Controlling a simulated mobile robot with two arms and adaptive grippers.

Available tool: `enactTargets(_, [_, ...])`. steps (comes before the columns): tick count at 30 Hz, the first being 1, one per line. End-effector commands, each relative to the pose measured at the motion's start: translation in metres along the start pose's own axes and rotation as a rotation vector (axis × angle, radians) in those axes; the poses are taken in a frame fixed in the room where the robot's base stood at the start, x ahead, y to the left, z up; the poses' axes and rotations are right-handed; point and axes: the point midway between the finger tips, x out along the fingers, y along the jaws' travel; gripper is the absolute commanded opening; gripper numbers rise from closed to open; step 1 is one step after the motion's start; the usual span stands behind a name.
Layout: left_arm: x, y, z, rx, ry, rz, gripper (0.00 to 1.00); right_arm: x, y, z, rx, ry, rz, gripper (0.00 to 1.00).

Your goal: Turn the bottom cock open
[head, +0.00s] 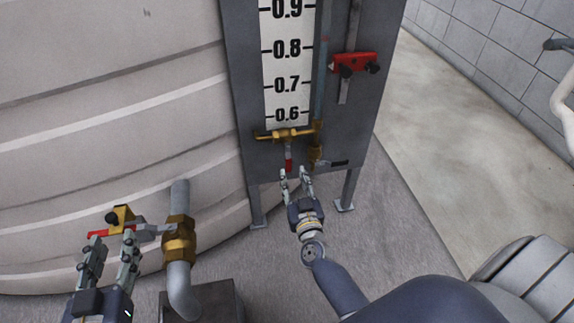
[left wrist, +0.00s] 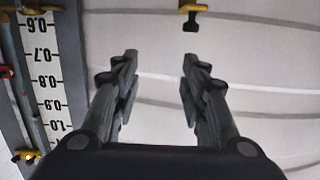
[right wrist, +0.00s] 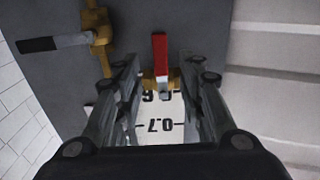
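The bottom brass cock (head: 285,134) sits on the grey gauge panel just below the 0.6 mark, with a short red-and-grey handle (head: 289,163) hanging down from it. The handle also shows in the right wrist view (right wrist: 160,50), in line with the gap between my fingers. My right gripper (head: 295,175) is open and empty at the handle's lower end; whether a finger touches it I cannot tell. My left gripper (head: 112,240) is open at the far left, close to a yellow fitting (head: 122,216) with a red bar. Its fingers are empty in the left wrist view (left wrist: 158,62).
Beside the bottom cock is another brass fitting (head: 316,153) with a dark lever, clearer in the right wrist view (right wrist: 50,43). A red clamp (head: 352,63) sits higher on the panel. A grey pipe with a brass union (head: 179,240) stands right of my left gripper. The ribbed tank fills the left.

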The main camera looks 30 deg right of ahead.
Motion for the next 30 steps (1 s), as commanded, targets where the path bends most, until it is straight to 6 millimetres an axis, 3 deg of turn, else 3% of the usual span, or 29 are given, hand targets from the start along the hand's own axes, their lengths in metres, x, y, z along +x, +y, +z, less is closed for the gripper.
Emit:
enactTargets(7, [0.001,0.006,-0.041,-0.004,0.218,0.013,0.40,0.036,0.000,0.001,0.002,0.002,-0.001,0.36])
enactTargets(15, [-0.007,0.010,-0.074,-0.008,0.386,0.022,0.40,0.060,0.000,0.000,0.000,0.001,0.000,0.36])
enactTargets(28, [-0.010,0.011,-0.083,-0.009,0.431,0.024,0.40,0.065,0.000,0.000,0.000,0.000,-0.002,0.36])
enactTargets(30, [-0.010,0.011,-0.083,-0.009,0.430,0.024,0.40,0.065,0.000,0.000,0.000,0.000,-0.002,0.22])
